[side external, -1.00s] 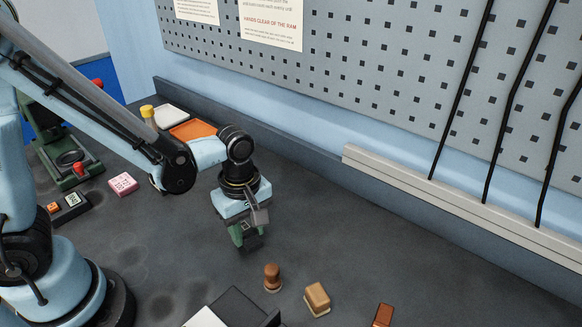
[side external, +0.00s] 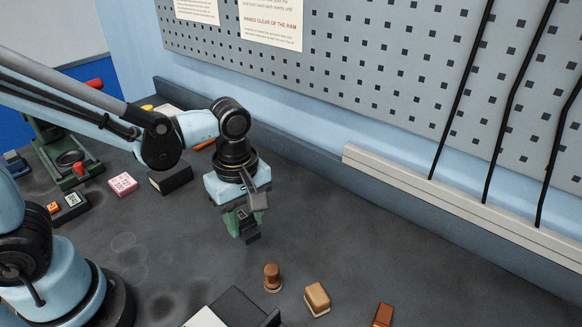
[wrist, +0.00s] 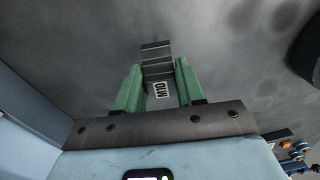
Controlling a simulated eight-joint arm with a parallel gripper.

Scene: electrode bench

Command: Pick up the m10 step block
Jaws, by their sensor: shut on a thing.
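The m10 step block (wrist: 157,58) is a dark stepped piece with a white "M10" label in the wrist view. It sits between the two green fingers of my gripper (wrist: 158,85), which is shut on it. In the side external view my gripper (side external: 243,222) points down near the middle of the bench, and the dark block (side external: 250,235) shows below the fingers. The block looks raised off the bench, though the exact gap is hard to tell.
A brown knobbed piece (side external: 272,278), a tan block (side external: 317,298) and a reddish-brown block (side external: 382,315) lie in front. A pink block (side external: 123,184), a black block (side external: 171,179) and a green press (side external: 66,158) stand left. The bench right of my gripper is clear.

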